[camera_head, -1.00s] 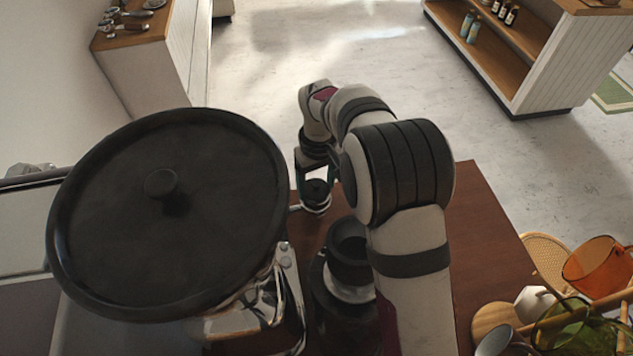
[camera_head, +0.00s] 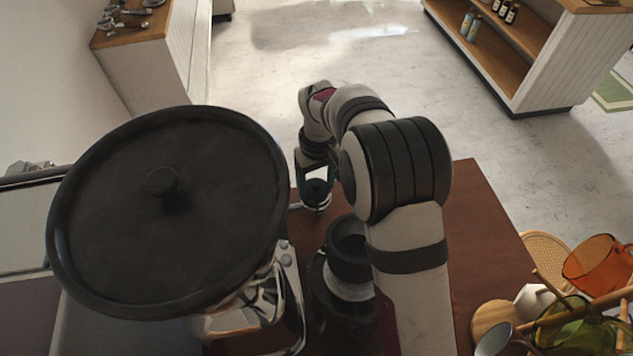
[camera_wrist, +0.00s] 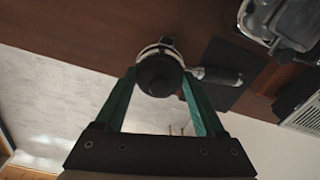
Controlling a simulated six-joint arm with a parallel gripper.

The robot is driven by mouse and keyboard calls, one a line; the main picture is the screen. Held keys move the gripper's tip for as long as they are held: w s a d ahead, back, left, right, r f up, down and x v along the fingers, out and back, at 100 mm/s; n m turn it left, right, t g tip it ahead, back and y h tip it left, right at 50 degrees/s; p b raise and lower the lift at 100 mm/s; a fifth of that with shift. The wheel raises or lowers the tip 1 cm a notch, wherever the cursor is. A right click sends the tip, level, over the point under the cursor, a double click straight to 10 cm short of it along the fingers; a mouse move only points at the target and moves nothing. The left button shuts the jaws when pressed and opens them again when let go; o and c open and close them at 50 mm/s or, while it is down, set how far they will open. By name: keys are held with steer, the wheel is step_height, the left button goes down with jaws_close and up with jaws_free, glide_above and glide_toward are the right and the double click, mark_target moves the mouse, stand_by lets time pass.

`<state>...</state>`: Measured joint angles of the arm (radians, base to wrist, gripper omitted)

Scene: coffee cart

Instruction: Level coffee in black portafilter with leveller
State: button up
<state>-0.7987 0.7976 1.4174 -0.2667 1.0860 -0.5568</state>
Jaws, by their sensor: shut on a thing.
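The leveller (camera_wrist: 160,74) is round and black, and my gripper (camera_wrist: 158,88) is shut on it, a green finger on each side. The portafilter (camera_wrist: 220,76) has a black handle pointing right in the wrist view. Its metal rim shows around the leveller's edge, so the leveller is over the basket. Whether it is fully seated cannot be told. The coffee inside is hidden.
A large black round lid (camera_head: 215,215) on a shiny machine stands close left of my arm. The brown cart top (camera_head: 485,265) is clear to the right. Coloured cups (camera_head: 600,262) crowd the front right corner.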

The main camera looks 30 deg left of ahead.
steer(key=shift+f, duration=0.65)
stand_by(1.4)
